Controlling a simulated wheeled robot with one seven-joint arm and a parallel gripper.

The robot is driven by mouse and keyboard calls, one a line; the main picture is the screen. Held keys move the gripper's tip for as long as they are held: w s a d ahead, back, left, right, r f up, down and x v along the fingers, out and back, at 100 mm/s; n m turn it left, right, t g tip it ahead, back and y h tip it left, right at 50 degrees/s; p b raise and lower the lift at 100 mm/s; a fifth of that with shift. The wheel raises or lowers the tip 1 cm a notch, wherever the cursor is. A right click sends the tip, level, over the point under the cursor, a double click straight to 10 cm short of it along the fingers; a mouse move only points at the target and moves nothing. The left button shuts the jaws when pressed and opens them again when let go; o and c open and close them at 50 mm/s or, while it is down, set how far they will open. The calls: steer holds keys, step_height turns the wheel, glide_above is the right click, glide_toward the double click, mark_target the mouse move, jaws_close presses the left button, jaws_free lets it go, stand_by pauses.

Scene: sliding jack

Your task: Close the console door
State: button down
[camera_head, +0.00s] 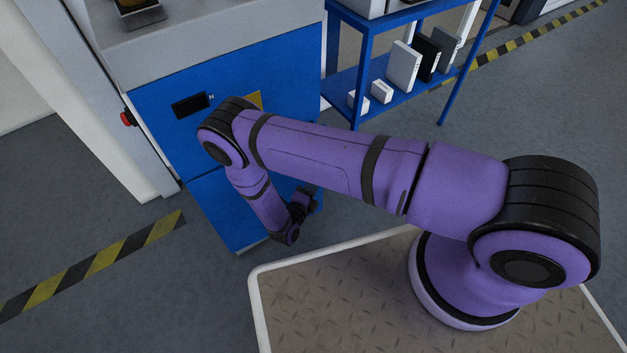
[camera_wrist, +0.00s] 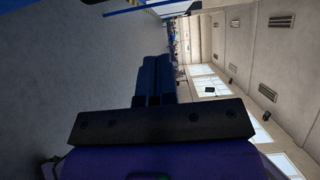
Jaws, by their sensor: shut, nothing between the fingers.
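The console (camera_head: 275,62) is a blue cabinet with a grey top, left of centre in the head view. A seam divides its front, and a lower blue panel (camera_head: 217,208), which looks like the door, lies below it. My arm covers part of this front, so I cannot tell how far the door stands open. My gripper (camera_head: 306,198) is low at the console's right front edge, partly hidden and small. In the wrist view my gripper (camera_wrist: 155,60) has its two dark fingers together, with nothing between them. The door does not show clearly there.
A blue shelf rack (camera_head: 400,85) with several boxes stands right of the console. A white post (camera_head: 100,110) with a red button (camera_head: 128,118) stands at its left. Yellow-black floor tape (camera_head: 95,265) lies at the left. Grey floor (camera_head: 90,205) is clear there.

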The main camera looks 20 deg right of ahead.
steer(key=w+d, duration=0.5)
steer(key=w, duration=0.4)
steer(key=shift+w, duration=0.25)
